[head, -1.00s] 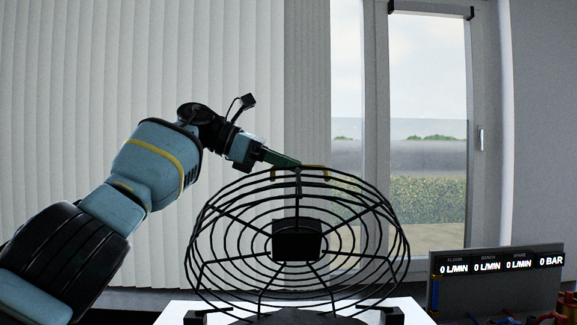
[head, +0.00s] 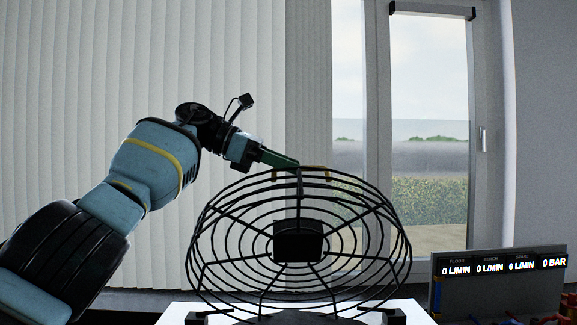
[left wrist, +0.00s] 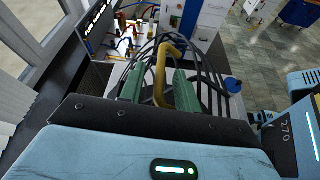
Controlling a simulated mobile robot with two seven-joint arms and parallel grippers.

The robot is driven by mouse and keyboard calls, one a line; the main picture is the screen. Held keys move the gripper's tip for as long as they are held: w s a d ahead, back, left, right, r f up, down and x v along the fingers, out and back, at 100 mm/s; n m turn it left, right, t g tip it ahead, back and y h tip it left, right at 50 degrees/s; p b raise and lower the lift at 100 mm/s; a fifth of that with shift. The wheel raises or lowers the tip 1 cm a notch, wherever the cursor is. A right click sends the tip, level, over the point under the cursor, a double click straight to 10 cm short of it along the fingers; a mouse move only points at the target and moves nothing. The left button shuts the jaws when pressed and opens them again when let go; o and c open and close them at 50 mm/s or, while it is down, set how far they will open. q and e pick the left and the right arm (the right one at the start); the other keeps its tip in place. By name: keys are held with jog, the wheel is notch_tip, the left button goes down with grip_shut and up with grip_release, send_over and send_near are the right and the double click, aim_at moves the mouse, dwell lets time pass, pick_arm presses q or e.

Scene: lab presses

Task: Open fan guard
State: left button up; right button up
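The black wire fan guard (head: 350,215) stands in front of me in the head view, with a dark hub box at its middle. A yellow handle (head: 315,168) sits on its top edge. My left gripper (head: 292,163) reaches in from the left, its green fingers at the handle. In the left wrist view the yellow handle (left wrist: 160,82) lies between the two fingers of the left gripper (left wrist: 158,88). The fingers stand apart, with a visible gap between the left finger and the handle. My right gripper is not in view.
A dark panel with flow and pressure readouts (head: 500,268) stands at the lower right. A white surface (head: 175,312) lies under the fan. Blinds and a window door are behind. The wrist view shows a cluttered bench and, beyond it, a blue bin (left wrist: 300,12).

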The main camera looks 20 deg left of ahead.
pick_arm(q)
jog(key=s+a, duration=0.1)
jog(key=a, duration=0.3)
jog(key=s+a, duration=0.2)
jog(key=a, duration=0.2)
jog(key=s+a, duration=0.1)
jog(key=a, duration=0.3)
jog(key=shift+s+a+r, duration=0.1)
jog(key=shift+s+r, duration=0.1)
jog(key=shift+r, duration=0.2)
jog(key=shift+s+a, duration=0.2)
jog(key=shift+a, duration=0.4)
jog(key=shift+f, duration=0.1)
